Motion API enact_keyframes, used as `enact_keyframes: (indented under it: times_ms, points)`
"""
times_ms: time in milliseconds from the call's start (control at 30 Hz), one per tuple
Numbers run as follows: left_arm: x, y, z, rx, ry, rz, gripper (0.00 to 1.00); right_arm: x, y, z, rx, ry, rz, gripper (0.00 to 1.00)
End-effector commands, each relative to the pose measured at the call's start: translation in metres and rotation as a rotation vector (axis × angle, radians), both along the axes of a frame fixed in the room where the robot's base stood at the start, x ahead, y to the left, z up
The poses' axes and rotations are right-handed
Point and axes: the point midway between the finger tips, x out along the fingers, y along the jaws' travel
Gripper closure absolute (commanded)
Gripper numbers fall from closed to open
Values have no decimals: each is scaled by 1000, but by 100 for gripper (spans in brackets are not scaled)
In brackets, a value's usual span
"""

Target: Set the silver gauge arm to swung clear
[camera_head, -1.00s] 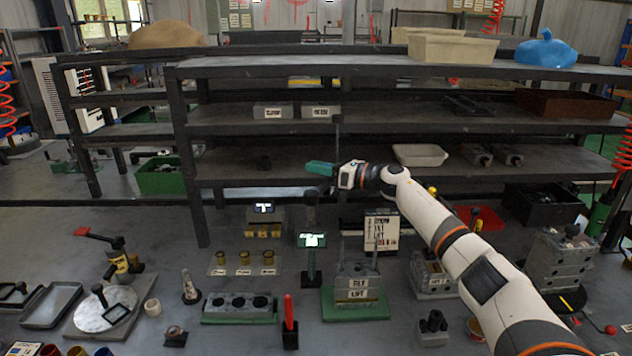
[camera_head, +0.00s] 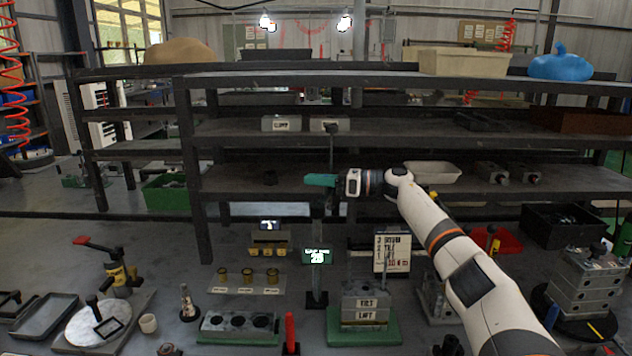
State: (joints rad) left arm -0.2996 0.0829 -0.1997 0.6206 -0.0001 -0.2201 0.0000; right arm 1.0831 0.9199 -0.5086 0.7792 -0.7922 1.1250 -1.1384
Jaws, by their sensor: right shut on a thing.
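My right gripper (camera_head: 328,192) reaches in from the right in front of the shelf, at the top of a slim grey upright stand. It is shut on a small part there, apparently the gauge arm, which the gripper and the teal piece (camera_head: 320,180) beside it largely hide. The stand's post (camera_head: 318,232) carries a lit green display (camera_head: 317,257) lower down and rises from a dark foot (camera_head: 316,299). I cannot tell which way the arm points. My left gripper is not in view.
A grey labelled block on a green base (camera_head: 364,308) stands right of the stand, with a sign board (camera_head: 393,254) behind it. A block with round holes (camera_head: 239,325) lies to the left. The long dark shelf (camera_head: 400,186) runs close behind the gripper.

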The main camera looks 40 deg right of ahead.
Motion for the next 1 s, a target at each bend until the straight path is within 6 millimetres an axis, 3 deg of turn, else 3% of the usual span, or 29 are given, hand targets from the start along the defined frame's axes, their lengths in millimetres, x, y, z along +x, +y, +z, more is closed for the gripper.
enact_keyframes:
  times_ms: [67,100,200,567,1000]
  points:
    - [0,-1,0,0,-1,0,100,0,0,3,2,-6,-2,100]
    - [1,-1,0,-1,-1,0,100,0,0,3,2,-6,-2,74]
    - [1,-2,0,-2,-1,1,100,0,0,3,2,-5,-1,58]
    - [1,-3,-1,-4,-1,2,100,-3,-3,0,0,-2,-1,57]
    - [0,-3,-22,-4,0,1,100,-64,-59,-2,-2,-1,-3,57]
